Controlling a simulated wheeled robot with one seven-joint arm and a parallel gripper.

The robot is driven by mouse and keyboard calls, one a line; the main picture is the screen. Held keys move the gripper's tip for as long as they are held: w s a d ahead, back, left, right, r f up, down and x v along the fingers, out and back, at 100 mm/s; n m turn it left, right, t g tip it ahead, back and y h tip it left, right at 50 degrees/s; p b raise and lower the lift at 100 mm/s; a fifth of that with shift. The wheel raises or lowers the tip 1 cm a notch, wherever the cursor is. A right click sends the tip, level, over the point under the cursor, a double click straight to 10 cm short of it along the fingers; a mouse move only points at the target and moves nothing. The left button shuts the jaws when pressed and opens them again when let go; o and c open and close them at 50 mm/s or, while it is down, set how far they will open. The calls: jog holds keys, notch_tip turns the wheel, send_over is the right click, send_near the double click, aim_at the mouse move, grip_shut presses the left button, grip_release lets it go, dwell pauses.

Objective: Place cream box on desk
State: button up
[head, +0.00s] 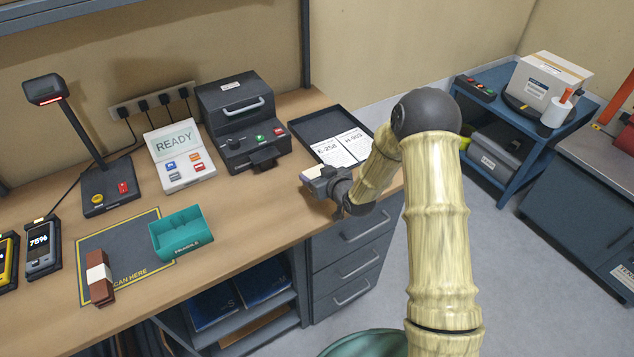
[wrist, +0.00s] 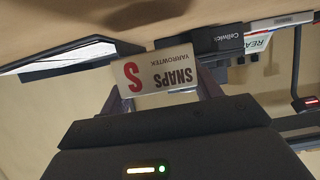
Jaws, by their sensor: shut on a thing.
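The cream box (wrist: 165,78) is between the fingers of my gripper (wrist: 166,92) in the wrist view, its label reading "SNAPS YARROWTEK" with a red S, upside down there. In the head view only a pale sliver of the cream box (head: 313,171) shows at the tips of my gripper (head: 318,180). My gripper is shut on the box, low over the right part of the wooden desk (head: 245,205). I cannot tell whether the box touches the desk top.
A black tray (head: 300,129) with two white labelled cards lies just behind my gripper. A dark label printer (head: 237,115), a READY panel (head: 178,155), a teal bin (head: 181,235) and a brown wrapped bundle (head: 99,275) stand further left. Desk between the teal bin and gripper is clear.

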jog(key=shift+f+p, duration=0.3)
jog(key=shift+f, duration=1.45)
jog(key=shift+f, duration=0.2)
jog(key=o, duration=1)
jog(key=shift+r, duration=0.1)
jog(key=shift+r, duration=0.15)
jog(key=b+v, duration=0.2)
jog(key=v, duration=1)
